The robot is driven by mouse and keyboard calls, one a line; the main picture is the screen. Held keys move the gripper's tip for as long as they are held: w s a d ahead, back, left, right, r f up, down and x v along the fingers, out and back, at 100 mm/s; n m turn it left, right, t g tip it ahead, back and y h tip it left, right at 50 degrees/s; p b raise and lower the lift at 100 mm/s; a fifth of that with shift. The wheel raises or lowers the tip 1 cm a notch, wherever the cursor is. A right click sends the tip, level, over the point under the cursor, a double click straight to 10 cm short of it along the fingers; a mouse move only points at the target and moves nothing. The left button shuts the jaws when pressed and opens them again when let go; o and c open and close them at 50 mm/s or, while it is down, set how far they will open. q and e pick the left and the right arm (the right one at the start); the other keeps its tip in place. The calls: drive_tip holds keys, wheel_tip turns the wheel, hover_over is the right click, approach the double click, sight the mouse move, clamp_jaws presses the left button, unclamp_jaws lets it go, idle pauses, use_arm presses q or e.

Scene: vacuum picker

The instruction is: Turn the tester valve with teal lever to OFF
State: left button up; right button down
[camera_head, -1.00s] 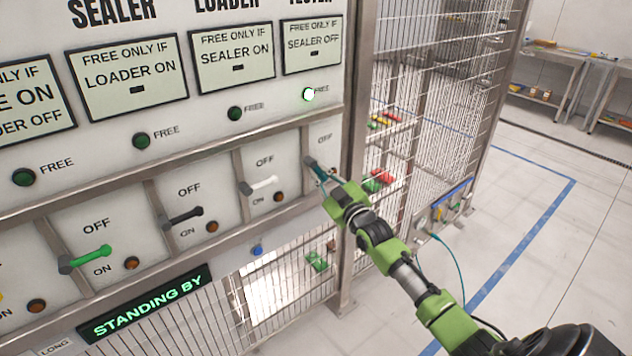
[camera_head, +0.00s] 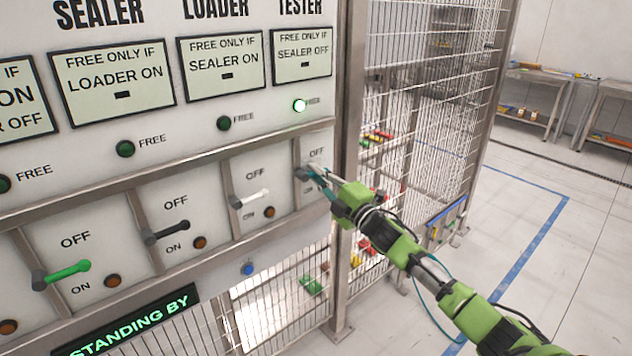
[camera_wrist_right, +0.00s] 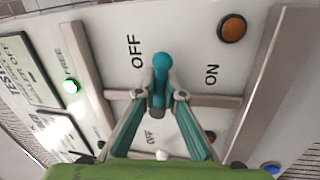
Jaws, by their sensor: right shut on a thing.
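The tester valve is the rightmost panel under the TESTER heading. Its teal lever (camera_wrist_right: 161,66) shows in the right wrist view, its rounded end between the OFF and ON labels and a little nearer OFF. My right gripper (camera_wrist_right: 160,97) is shut on the lever, one finger on each side of its stem. In the head view my right gripper (camera_head: 318,178) reaches the tester panel from the lower right and hides most of the lever and the ON label. The tester FREE lamp (camera_head: 299,105) is lit bright green. My left gripper is in neither view.
The white lever (camera_head: 250,198), black lever (camera_head: 167,232) and green lever (camera_head: 62,274) sit in neighbouring panels to the left. Metal dividers separate the panels. A STANDING BY display (camera_head: 130,325) hangs below. A steel post (camera_head: 345,150) and mesh fence stand close on the right.

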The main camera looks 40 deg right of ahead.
drive_tip(key=shift+r+n, duration=0.2)
drive_tip(key=shift+n, duration=0.7)
drive_tip(key=shift+y, duration=0.4)
drive_tip(key=c, duration=2.4)
unclamp_jaws()
drive_tip(key=shift+r, duration=0.1)
drive_tip(key=shift+v, duration=6.05)
